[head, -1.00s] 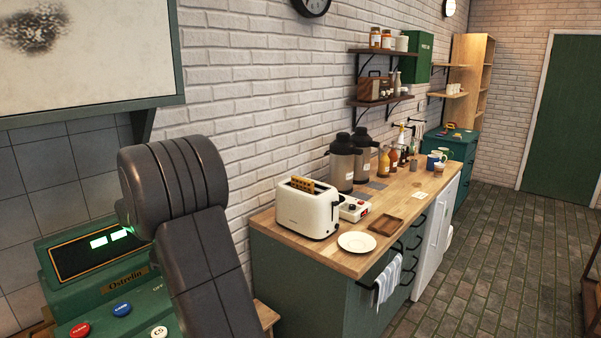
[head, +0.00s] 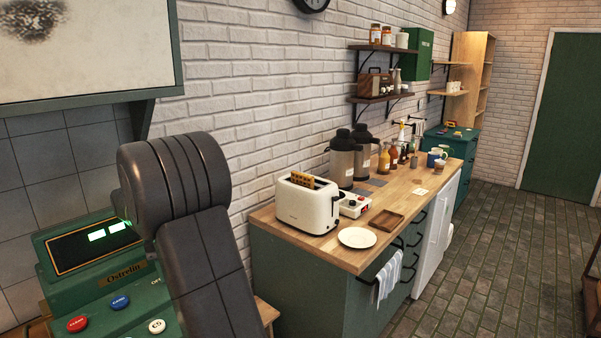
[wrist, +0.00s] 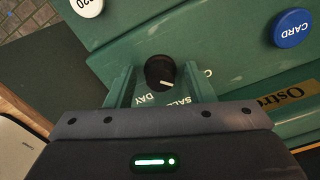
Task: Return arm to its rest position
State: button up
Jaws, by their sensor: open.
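My arm (head: 205,245) is bent in the left part of the head view, a dark padded link folding down in front of a green cash register (head: 110,282). The gripper is mostly hidden behind it there. In the wrist view my gripper (wrist: 160,84) is open, with a green finger on each side of a black round knob (wrist: 160,72) on the register's face. Whether the fingers touch the knob cannot be told. Nothing is held.
The register has a blue CARD button (head: 120,302) and a red button (head: 77,324). To the right, a wooden counter (head: 335,250) bears a toaster (head: 308,205), a white plate (head: 357,237) and a small tray (head: 387,220).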

jog(key=m+b, duration=0.1)
jog(key=m, duration=0.3)
jog(key=shift+a+f+m+b, duration=0.1)
jog(key=shift+f+m+b, duration=0.05)
jog(key=shift+m+b, duration=0.9)
jog(key=shift+m, duration=1.05)
jog(key=shift+s+r, duration=0.1)
jog(key=shift+r, duration=0.1)
